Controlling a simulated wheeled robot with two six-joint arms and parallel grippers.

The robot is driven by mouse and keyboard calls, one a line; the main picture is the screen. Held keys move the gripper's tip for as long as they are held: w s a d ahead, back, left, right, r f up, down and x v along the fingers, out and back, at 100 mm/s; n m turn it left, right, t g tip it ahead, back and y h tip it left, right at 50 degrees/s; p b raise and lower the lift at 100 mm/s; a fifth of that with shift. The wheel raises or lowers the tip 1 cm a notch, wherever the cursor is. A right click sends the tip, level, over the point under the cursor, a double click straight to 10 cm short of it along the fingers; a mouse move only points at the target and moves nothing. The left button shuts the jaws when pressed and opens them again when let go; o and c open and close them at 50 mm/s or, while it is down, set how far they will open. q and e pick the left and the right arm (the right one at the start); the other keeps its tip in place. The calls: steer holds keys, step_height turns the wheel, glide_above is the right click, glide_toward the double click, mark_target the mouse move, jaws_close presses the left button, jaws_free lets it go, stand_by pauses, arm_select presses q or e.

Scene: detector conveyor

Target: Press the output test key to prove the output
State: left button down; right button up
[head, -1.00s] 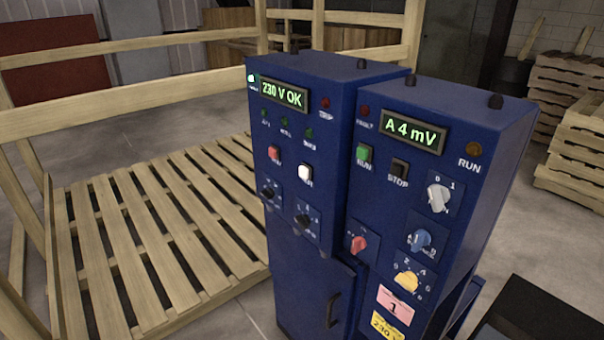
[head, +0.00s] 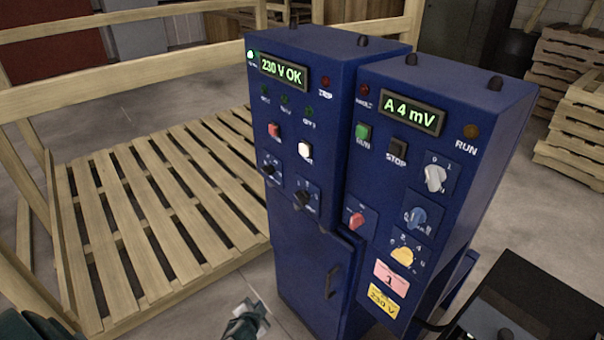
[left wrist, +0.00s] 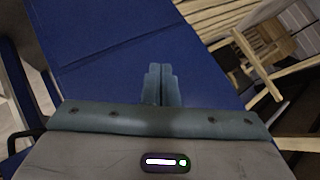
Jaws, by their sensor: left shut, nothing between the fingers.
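The left blue cabinet (head: 300,250) has a green display (head: 283,71) reading "230 V OK". Below it are small green lamps, a red key (head: 274,131) and a white key (head: 305,150), whose label is too blurred to read surely. Two black knobs sit lower. My left gripper (head: 254,310) is at the bottom of the head view, low in front and to the left of this cabinet, well below the keys and touching none. In the left wrist view its fingers (left wrist: 162,82) are together and empty before a blue surface. My right gripper is not in view.
The right blue cabinet (head: 475,150) has an "A 4 mV" display (head: 412,117), green RUN and dark STOP keys and several knobs. A wooden pallet platform (head: 150,220) with rails stands at left. A black box-like object (head: 520,290) is at bottom right. Pallets (head: 575,100) are stacked behind.

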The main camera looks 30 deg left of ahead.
mark_target(304, 150)
arm_select(q)
steer(key=w+r+m+t+y+p, duration=0.15)
steer(key=w+r, duration=0.35)
steer(key=r, duration=0.7)
steer(key=w+r+t, duration=0.3)
steer(key=w+r, duration=0.2)
steer(key=r, duration=0.7)
step_height(304, 150, up, 23)
steer(key=t+y, duration=0.2)
steer(key=t, duration=0.2)
steer(key=shift+s+m+t+p, duration=0.15)
steer(key=shift+m+t+p, duration=0.2)
steer(key=shift+m+p, duration=0.1)
steer(key=shift+d+f, duration=0.1)
steer(key=w+d, duration=0.3)
steer(key=w, duration=0.5)
steer(key=shift+d, duration=0.3)
steer(key=shift+w, duration=0.2)
